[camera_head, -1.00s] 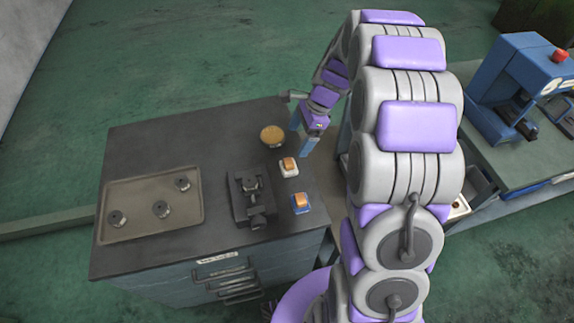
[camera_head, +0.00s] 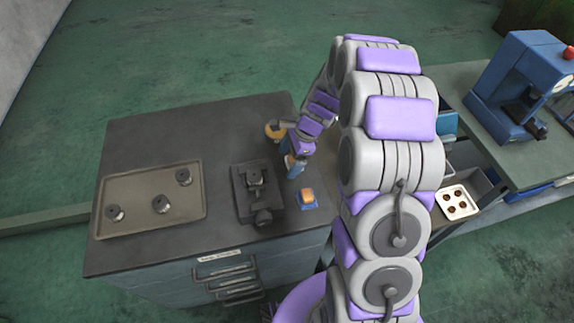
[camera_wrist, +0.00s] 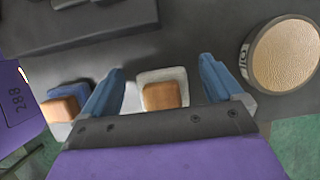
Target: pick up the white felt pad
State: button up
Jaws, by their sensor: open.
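The white felt pad (camera_wrist: 162,76) lies on the dark bench top with an orange-brown block (camera_wrist: 166,96) on it. In the wrist view both show between the two blue fingers of my gripper (camera_wrist: 163,72). The fingers are apart and empty. In the head view my gripper (camera_head: 294,166) is low over the bench's right side and hides the white pad. A blue pad (camera_head: 308,207) with a similar orange block lies nearer the front edge; it also shows left of the fingers in the wrist view (camera_wrist: 88,80).
A round tan-topped tin (camera_head: 274,131) stands just behind my gripper. A dark vise-like fixture (camera_head: 257,192) is to the left. A tray (camera_head: 140,222) with several small metal parts lies further left. A blue machine (camera_head: 520,85) stands on another table at right.

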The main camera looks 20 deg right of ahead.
aim_at(290, 157)
jog(key=d, duration=0.3)
jog(key=shift+d+f, duration=0.15)
jog(key=shift+d, duration=0.1)
jog(key=shift+c, duration=0.8)
jog(key=a, duration=0.3)
jog(key=shift+a, duration=0.35)
jog(key=c, duration=0.6)
jog(key=shift+d, duration=0.1)
jog(key=shift+c, duration=0.8)
jog(key=shift+d, duration=1.6)
jog(key=shift+c, duration=1.1)
jog(key=a+r, duration=0.1)
jog(key=a+r+p, duration=0.1)
jog(key=r, duration=0.1)
jog(key=a+r, duration=0.1)
jog(key=r, duration=0.1)
jog(key=shift+p, duration=0.3)
jog(key=p+v, duration=0.1)
jog(key=v, duration=0.4)
jog(key=shift+d+r, duration=0.3)
jog(key=shift+d, duration=0.05)
jog(key=shift+a+f, duration=0.1)
jog(key=shift+a, duration=0.55)
jog(key=o, duration=0.5)
jog(key=shift+a, duration=0.3)
jog(key=shift+c, duration=0.2)
jog(key=shift+a, duration=0.15)
jog(key=shift+c, duration=1.5)
jog(key=shift+d, duration=0.9)
jog(key=shift+c, duration=0.3)
